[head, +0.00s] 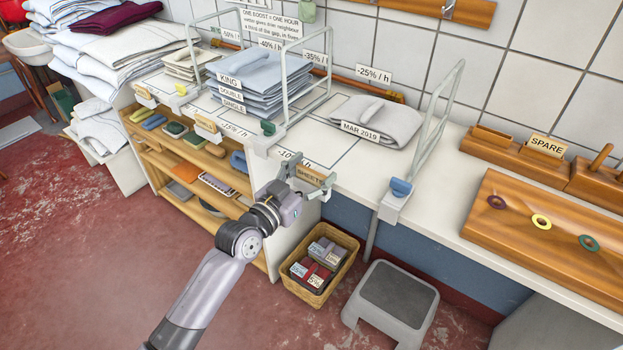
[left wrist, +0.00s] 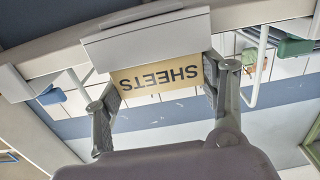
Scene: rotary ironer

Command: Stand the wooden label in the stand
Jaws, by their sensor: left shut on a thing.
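My left gripper (head: 308,178) is shut on the wooden label (head: 309,176), a small tan plate at the front edge of the counter. In the left wrist view the label (left wrist: 158,77) reads SHEETS, upside down, between the two fingers of my gripper (left wrist: 160,90). A pale grey block, seemingly the stand (left wrist: 150,40), lies against the label's lettered lower edge at the counter rim. I cannot tell whether the label sits in a slot or only in front of it. In the head view the fingers and label largely hide this stand. My right gripper is out of view.
Wire dividers with a green clip (head: 268,128) and a blue clip (head: 400,187) flank the spot. A folded grey cloth (head: 380,119) lies behind. A basket (head: 346,264) and a step stool (head: 393,300) stand on the floor below. Wooden shelves (head: 160,143) are to the left.

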